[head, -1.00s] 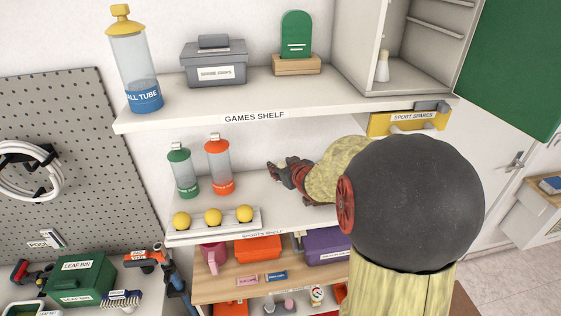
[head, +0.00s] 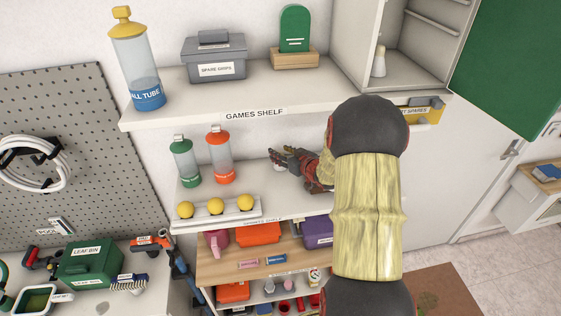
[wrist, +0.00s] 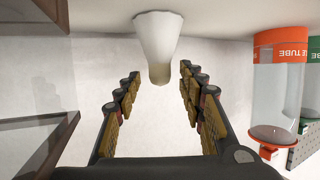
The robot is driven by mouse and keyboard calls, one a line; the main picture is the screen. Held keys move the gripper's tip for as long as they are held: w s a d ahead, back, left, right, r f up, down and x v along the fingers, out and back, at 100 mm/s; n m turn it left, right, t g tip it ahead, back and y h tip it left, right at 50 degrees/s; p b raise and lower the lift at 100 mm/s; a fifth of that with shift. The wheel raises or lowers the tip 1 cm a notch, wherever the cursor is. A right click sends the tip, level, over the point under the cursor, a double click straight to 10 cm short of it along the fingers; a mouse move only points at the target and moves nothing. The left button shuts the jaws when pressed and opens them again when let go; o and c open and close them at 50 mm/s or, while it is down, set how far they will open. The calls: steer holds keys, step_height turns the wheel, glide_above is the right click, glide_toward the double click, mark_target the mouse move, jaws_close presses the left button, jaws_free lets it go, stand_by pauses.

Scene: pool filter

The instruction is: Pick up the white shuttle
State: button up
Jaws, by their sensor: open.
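The white shuttle (wrist: 158,38) shows in the wrist view at top centre, its wide white skirt against the pale surface and its tan cork end (wrist: 160,73) toward me. In the head view my gripper (head: 283,163) is over the sports shelf (head: 215,221), right of the tubes. The shuttle is not visible on that shelf there.
An orange-banded tube (head: 220,157) and a green-banded tube (head: 185,162) stand left of my gripper. Several yellow balls (head: 216,206) sit in a rack in front. The games shelf (head: 210,105) is overhead. A similar white object (head: 379,63) stands in the open cabinet.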

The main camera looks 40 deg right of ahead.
steer(key=shift+w+f, duration=0.1)
steer(key=shift+w, duration=0.25)
steer(key=shift+c, duration=0.7)
steer(key=c, duration=0.7)
steer(key=shift+c, duration=0.4)
